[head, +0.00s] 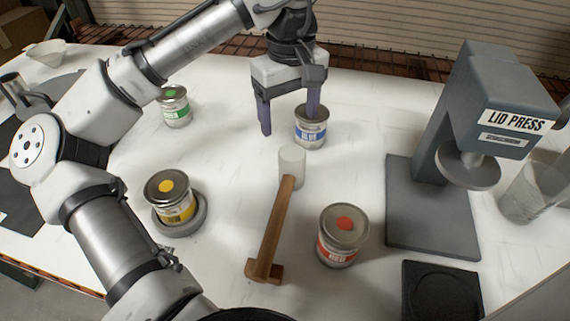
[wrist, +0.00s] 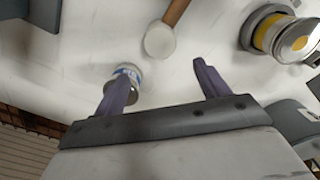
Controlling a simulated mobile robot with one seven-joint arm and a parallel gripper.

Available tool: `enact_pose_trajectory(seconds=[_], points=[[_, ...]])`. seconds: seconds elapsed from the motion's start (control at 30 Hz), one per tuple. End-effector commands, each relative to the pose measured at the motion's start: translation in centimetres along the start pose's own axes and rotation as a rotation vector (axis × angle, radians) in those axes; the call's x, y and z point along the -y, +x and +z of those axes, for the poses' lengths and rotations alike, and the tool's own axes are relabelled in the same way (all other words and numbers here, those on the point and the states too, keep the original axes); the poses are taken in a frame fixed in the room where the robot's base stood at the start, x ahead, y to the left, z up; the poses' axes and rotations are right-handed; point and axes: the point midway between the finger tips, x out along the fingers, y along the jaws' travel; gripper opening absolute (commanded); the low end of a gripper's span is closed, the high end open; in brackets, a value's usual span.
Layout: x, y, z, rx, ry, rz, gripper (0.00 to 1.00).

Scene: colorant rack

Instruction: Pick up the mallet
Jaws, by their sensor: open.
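The mallet lies on the white table in the head view, with a pale cylindrical head (head: 291,166) at the far end and a brown wooden handle (head: 275,225) running toward the front. In the wrist view its round pale head (wrist: 160,41) and part of the handle (wrist: 176,11) show at the top. My gripper (head: 288,126) is open and empty, pointing down beyond the mallet head. In the wrist view my gripper (wrist: 163,78) has its two purple fingers apart, with bare table between them. The mallet is outside the fingers.
A blue-labelled can (head: 311,126) stands close to the right finger in the head view. A red can (head: 343,235) stands right of the handle, and a yellow can (head: 170,196) on a round base is left. A green can (head: 175,106) stands farther back. The lid press (head: 430,215) is at right.

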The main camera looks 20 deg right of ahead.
Motion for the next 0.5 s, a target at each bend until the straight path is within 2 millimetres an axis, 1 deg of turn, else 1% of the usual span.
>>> enact_pose_trajectory(seconds=[0.13,0.3,0.4,0.5], points=[[0.1,1.9,0.1,0.003,0.0,-0.004,0.74],[0.1,5.3,0.1,0.003,0.001,-0.003,0.74],[0.1,6.9,0.1,0.002,0.0,-0.002,0.74],[0.1,8.0,0.1,0.001,0.0,-0.001,0.74]])
